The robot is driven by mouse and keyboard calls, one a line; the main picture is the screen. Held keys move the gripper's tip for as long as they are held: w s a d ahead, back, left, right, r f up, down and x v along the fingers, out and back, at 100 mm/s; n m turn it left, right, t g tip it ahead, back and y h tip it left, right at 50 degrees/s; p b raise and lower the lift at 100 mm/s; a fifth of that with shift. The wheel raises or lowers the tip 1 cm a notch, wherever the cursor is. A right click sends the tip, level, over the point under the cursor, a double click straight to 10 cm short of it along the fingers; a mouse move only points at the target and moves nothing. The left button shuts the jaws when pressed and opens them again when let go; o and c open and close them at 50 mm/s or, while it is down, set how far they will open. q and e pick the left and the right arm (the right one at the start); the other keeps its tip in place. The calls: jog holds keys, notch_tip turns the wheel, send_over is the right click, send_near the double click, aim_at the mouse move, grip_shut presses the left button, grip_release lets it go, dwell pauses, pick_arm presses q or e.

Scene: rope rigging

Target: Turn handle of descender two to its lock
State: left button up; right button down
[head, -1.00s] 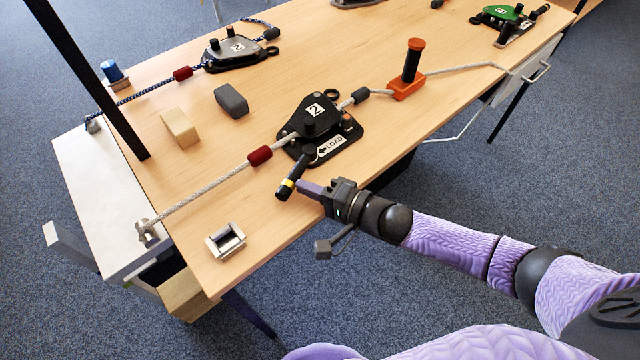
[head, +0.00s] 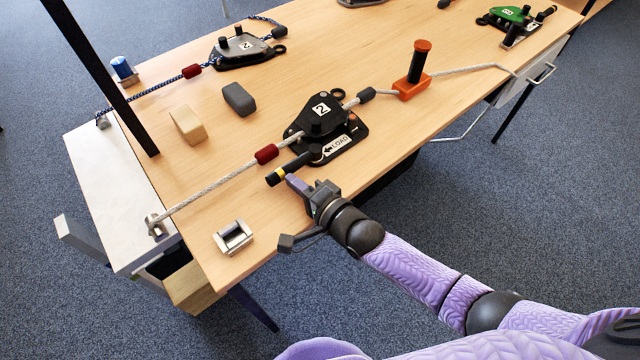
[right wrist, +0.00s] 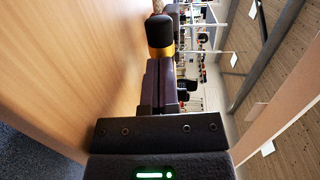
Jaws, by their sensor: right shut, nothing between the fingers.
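Black descender two (head: 318,122), marked "2" and "LOAD", sits on the wooden table with a pale rope through it. Its black handle (head: 292,168) with a yellow band points left and slightly toward me, close to the rope. My right gripper (head: 291,181) is shut and empty, its fingertips at the near side of the handle by the yellow band, seemingly touching. In the right wrist view the handle's black end (right wrist: 159,31) and yellow band are just past the closed fingertips (right wrist: 159,66). My left gripper is not in view.
A dark red sleeve (head: 266,153) is on the rope near the handle. A metal buckle-like frame (head: 233,238), wooden block (head: 188,125) and grey block (head: 239,98) lie left. An orange-based post (head: 413,85) stands right. A grey descender (head: 243,52) and green one (head: 510,15) are farther back.

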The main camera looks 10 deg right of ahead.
dwell(0.3)
jog(key=p+v, duration=0.3)
jog(key=v, duration=0.6)
jog(key=s+d+f+n+g+h, duration=0.3)
jog(key=s+d+f, duration=0.15)
jog(key=f, duration=0.35)
jog(key=s+d+f+n+g+h, duration=0.2)
jog(key=s+d+f+n+h, duration=0.15)
jog(key=s+f, duration=0.35)
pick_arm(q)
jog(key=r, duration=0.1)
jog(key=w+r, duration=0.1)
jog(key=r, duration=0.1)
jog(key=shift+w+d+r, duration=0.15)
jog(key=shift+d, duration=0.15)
pick_arm(e)
jog(key=s+d+f+n+g+h, duration=0.1)
jog(key=s+f+n+g, duration=0.3)
jog(key=s, duration=0.8)
jog(key=s+d+f+n+g+h, duration=0.2)
jog(key=s+f+g, duration=0.3)
jog(key=s, duration=0.7)
jog(key=shift+s+d+f+n, duration=0.35)
jog(key=shift+d+f+n, duration=0.1)
jog(key=shift+d+n, duration=0.4)
